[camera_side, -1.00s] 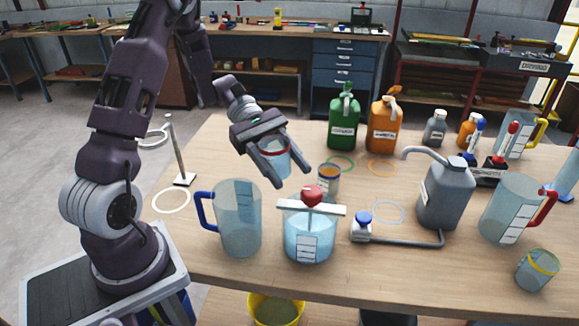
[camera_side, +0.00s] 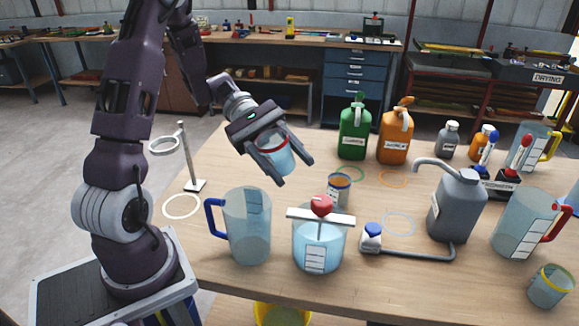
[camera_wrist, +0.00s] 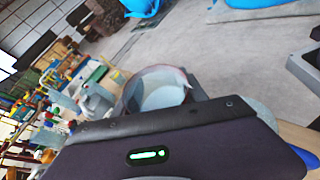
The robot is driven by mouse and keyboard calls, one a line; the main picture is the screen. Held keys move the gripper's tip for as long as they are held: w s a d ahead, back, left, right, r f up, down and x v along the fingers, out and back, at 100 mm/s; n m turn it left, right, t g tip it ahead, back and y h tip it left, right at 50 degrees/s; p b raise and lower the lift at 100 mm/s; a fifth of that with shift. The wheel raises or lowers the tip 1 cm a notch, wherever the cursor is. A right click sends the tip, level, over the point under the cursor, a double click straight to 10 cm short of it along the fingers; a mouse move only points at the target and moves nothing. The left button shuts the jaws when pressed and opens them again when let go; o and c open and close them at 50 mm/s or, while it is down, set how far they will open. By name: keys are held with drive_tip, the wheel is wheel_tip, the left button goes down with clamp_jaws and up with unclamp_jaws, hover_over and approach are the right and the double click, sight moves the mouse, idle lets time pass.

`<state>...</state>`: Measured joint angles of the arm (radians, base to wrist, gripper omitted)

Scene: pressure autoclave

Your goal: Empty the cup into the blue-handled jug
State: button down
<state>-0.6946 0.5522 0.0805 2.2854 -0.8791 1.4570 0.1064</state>
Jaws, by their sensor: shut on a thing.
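My gripper (camera_side: 294,172) is shut on the clear cup (camera_side: 277,157), which has a red band at its rim. The cup is in the air, tilted with its rim toward the upper left. It holds something pale blue; the level is hard to read. The cup also shows in the wrist view (camera_wrist: 158,88), its lower part hidden by the gripper body. The blue-handled jug (camera_side: 249,230) stands upright on the table, below and slightly left of the cup, its handle to the left. I see no liquid stream between them.
A clear vessel with a red-knobbed white bar (camera_side: 318,247) stands right of the jug. A small orange-topped cup (camera_side: 339,190) is behind it. A ring stand (camera_side: 190,165) is at the left. A grey spouted can (camera_side: 455,207) and red-handled jug (camera_side: 524,225) are at the right.

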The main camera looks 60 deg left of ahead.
sight(276, 150)
drive_tip(key=shift+s+a+r+m+t, duration=0.15)
drive_tip(key=shift+r+m, duration=0.1)
drive_tip(key=shift+r, duration=0.3)
drive_tip(key=shift+s+d+r+m+t, duration=0.1)
drive_tip(key=shift+s+r+m, duration=0.1)
drive_tip(key=shift+r, duration=0.4)
drive_tip(key=shift+s+a+r+m+t, duration=0.15)
drive_tip(key=shift+r+m, duration=0.1)
drive_tip(key=shift+r, duration=0.3)
drive_tip(key=shift+w+d+f+m+h, duration=0.15)
drive_tip(key=shift+f+m+h, duration=0.25)
drive_tip(key=shift+f+m+t, duration=0.25)
drive_tip(key=shift+m+t, duration=0.25)
drive_tip(key=m+t+h, duration=0.1)
drive_tip(key=m, duration=0.2)
drive_tip(key=shift+h, duration=0.3)
drive_tip(key=m, duration=0.2)
drive_tip(key=m+h, duration=0.1)
drive_tip(key=shift+s+r, duration=0.35)
drive_tip(key=shift+s+r+m+h, duration=0.25)
drive_tip(key=shift+m+h, duration=0.1)
drive_tip(key=shift+m, duration=0.45)
drive_tip(key=shift+s+r+m+h, duration=0.2)
drive_tip(key=shift+m+h, duration=0.1)
drive_tip(key=shift+m, duration=0.5)
drive_tip(key=shift+s+r+m+h, duration=0.25)
drive_tip(key=shift+m+h, duration=0.1)
drive_tip(key=shift+m, duration=0.45)
